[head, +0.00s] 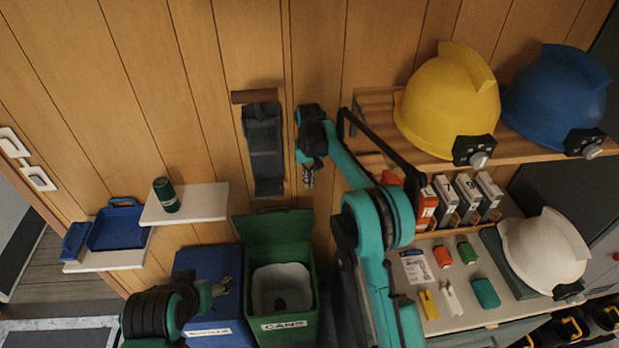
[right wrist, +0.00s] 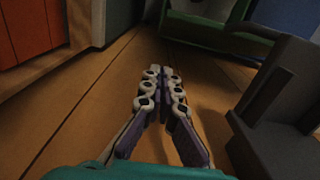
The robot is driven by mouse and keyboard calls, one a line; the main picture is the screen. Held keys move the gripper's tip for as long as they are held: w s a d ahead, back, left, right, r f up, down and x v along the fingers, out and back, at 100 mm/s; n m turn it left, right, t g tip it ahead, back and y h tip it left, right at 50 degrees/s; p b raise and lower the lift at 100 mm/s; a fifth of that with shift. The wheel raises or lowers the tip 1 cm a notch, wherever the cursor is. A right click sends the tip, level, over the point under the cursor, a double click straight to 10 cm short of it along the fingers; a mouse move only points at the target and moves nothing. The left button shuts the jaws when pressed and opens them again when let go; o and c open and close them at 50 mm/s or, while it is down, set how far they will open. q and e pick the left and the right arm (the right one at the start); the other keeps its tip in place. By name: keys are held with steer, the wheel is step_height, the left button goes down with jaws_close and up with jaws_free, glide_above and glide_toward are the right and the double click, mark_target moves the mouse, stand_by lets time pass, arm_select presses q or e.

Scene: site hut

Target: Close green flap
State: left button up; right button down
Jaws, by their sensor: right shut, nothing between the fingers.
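The green flap (head: 272,228) stands raised at the back of the green bin (head: 310,300), which is labelled CANS. The bin's opening shows a pale liner with a dark hollow. My right gripper (head: 309,180) is shut and empty, in front of the wooden wall, above and to the right of the flap and apart from it. Its closed fingers also show in the right wrist view (right wrist: 163,80), with green surfaces (right wrist: 200,30) beyond them. My left gripper (head: 224,287) is low, just left of the green bin; its fingers are too small to judge.
A blue bin (head: 208,262) stands left of the green one. A dark wall-mounted holder (head: 264,150) hangs close left of my right gripper. A small shelf (head: 200,203) carries a green can (head: 165,195). Shelves with helmets (head: 447,100) and small items fill the right.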

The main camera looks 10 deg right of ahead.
steer(key=s+f, duration=0.1)
steer(key=f, duration=0.1)
steer(key=s+f, duration=0.1)
steer(key=f, duration=0.1)
steer(key=s+f+b, duration=0.1)
steer(key=f, duration=0.1)
steer(key=shift+s+f, duration=0.25)
steer(key=shift+s, duration=0.15)
steer(key=shift+f, duration=0.1)
steer(key=shift+s+d, duration=0.1)
steer(key=shift+s, duration=0.05)
